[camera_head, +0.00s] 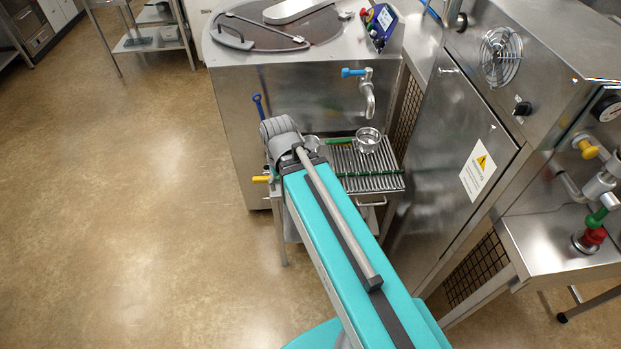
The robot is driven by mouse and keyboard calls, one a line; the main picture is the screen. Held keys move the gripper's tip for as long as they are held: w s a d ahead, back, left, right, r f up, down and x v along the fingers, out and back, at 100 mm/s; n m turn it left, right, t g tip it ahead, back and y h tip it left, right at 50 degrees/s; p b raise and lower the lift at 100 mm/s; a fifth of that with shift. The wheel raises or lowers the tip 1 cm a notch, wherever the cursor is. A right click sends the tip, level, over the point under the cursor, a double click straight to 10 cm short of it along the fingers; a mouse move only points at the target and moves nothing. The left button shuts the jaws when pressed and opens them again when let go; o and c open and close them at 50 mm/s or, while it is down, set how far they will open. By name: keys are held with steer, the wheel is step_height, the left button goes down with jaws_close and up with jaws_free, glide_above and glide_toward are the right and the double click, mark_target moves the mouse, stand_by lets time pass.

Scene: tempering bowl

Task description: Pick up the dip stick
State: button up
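I cannot tell for sure which thing is the dip stick. A thin blue-handled piece (258,104) stands upright beside the front left of the steel vat (310,100). A green handle (340,142) lies on the slatted rack (395,182) in front of the vat, beside a small round steel cup (368,138). A yellow handle (262,179) sticks out at the rack's left side. My teal arm reaches up from the bottom and covers the rack's left part. My gripper cannot be made out.
A blue-handled tap (366,88) juts from the vat above the rack. A long metal bar (262,27) lies across the vat's dark top. A steel cabinet (455,170) stands close on the right. The floor (130,200) on the left is clear.

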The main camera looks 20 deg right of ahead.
mark_target(268, 177)
steer(key=w+f+n+b, duration=0.7)
steer(key=w+f+b, duration=0.1)
steer(key=w, duration=0.6)
steer(key=w+d+f+n+b, duration=0.1)
steer(key=w+f+n+b, duration=0.6)
steer(key=w, duration=0.7)
steer(key=shift+w+f+b, duration=0.25)
steer(key=shift+f+b, duration=0.55)
steer(key=shift+f, duration=0.15)
steer(key=shift+d, duration=0.1)
step_height(268, 177, down, 9)
steer(key=b, duration=0.8)
steer(key=shift+r+b, duration=0.2)
steer(key=shift+b, duration=0.15)
steer(key=shift+f, duration=0.15)
steer(key=f+b, duration=0.5)
steer(key=shift+d, duration=0.25)
